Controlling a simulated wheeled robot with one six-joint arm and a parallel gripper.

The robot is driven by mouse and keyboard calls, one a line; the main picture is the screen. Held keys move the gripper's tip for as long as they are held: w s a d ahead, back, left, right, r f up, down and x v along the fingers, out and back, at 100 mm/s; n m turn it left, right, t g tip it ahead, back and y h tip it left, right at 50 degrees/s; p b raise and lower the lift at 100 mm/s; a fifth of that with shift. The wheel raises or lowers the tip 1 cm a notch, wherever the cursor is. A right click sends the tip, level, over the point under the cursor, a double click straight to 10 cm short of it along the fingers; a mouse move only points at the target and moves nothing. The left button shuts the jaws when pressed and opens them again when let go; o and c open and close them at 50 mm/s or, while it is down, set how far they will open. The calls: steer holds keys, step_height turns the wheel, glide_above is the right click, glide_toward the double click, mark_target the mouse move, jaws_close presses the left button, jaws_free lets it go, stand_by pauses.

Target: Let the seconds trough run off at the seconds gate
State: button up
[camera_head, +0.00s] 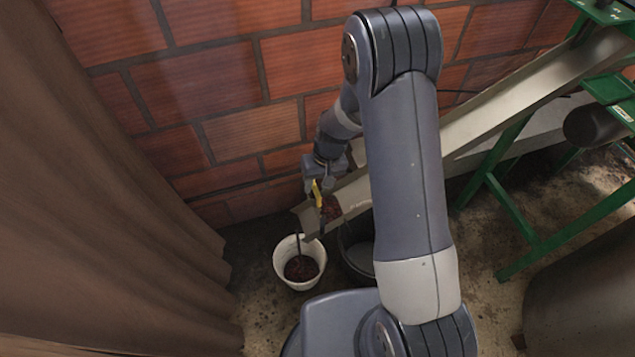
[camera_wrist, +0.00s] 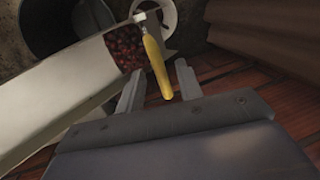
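The seconds trough (camera_head: 350,197) is a pale sloping chute ending low by the brick wall. Dark red cherries (camera_wrist: 125,48) lie at its lower end in the wrist view. A yellow handle (camera_wrist: 156,66) stands at that end, on the seconds gate; it also shows in the head view (camera_head: 317,193). My gripper (camera_wrist: 160,72) is open, its fingers on either side of the handle with gaps visible; contact is not seen. A white bucket (camera_head: 283,262) with dark red contents stands below the trough's end. A thin dark strip shows between trough end and bucket; I cannot tell what it is.
A black bucket (camera_head: 359,262) stands right of the white one, partly behind my arm. A green frame (camera_head: 515,211) carries the upper chute (camera_head: 520,100) at right. A brown curtain (camera_head: 110,200) hangs at left. A large drum-like body (camera_head: 580,300) is lower right.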

mark_target(317, 190)
step_height(317, 190, up, 11)
steer(key=d, duration=0.2)
steer(key=shift+w+f, duration=0.2)
steer(key=shift+w, duration=0.1)
steer(key=f, duration=0.4)
steer(key=a+f, duration=0.1)
steer(key=f, duration=0.3)
steer(key=a+f, duration=0.1)
steer(key=f, duration=0.3)
steer(key=shift+s+f+b, duration=0.25)
steer(key=shift+s+b, duration=0.05)
steer(key=shift+s, duration=0.05)
steer(key=shift+f, duration=0.65)
